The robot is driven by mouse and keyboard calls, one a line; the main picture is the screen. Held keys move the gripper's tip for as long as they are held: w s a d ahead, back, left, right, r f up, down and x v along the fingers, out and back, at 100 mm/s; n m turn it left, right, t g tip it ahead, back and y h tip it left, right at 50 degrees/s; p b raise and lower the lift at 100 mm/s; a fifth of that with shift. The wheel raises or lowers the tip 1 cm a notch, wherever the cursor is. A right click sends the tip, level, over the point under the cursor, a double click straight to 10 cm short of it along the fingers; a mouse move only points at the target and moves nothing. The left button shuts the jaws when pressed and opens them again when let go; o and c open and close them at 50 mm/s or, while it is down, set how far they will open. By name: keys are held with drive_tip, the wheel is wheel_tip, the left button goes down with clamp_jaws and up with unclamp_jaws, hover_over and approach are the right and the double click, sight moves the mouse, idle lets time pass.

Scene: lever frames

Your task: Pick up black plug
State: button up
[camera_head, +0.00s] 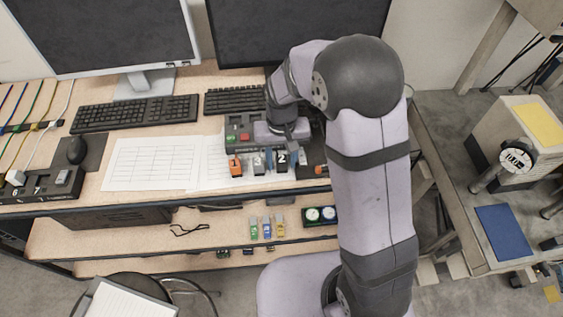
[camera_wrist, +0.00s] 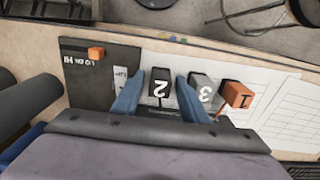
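The black plug (camera_wrist: 159,88), marked with a white 2, stands between the two blue fingers of my gripper (camera_wrist: 161,80) in the wrist view. A narrow gap shows on each side of it, so the fingers are open around it. In the head view the black plug (camera_head: 282,158) is at the front edge of the desk, directly below my gripper (camera_head: 285,150). A grey plug (camera_wrist: 205,91) marked 3 and an orange plug (camera_wrist: 237,95) marked 1 stand to its right in the wrist view. The grey plug is close beside one finger.
A dark panel (camera_wrist: 92,72) with an orange lever lies left of the fingers in the wrist view. In the head view, a control box with green and red buttons (camera_head: 244,137) stands behind the plugs. White paper sheets (camera_head: 150,163) lie to the left.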

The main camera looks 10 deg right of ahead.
sight(281, 158)
drive_tip(key=c, duration=0.8)
wheel_tip(281, 158, up, 10)
drive_tip(key=shift+r+b, duration=0.1)
drive_tip(key=shift+b, duration=1.05)
drive_tip(key=w+a+p, duration=0.2)
drive_tip(key=w+p, duration=0.2)
drive_tip(key=w, duration=0.1)
drive_tip(key=w+a+p, duration=0.2)
drive_tip(key=w+p, duration=0.2)
drive_tip(key=w, duration=0.2)
drive_tip(key=w+a+p, duration=0.2)
drive_tip(key=w+p, duration=0.3)
drive_tip(key=shift+w+a, duration=0.1)
drive_tip(key=shift+w, duration=0.2)
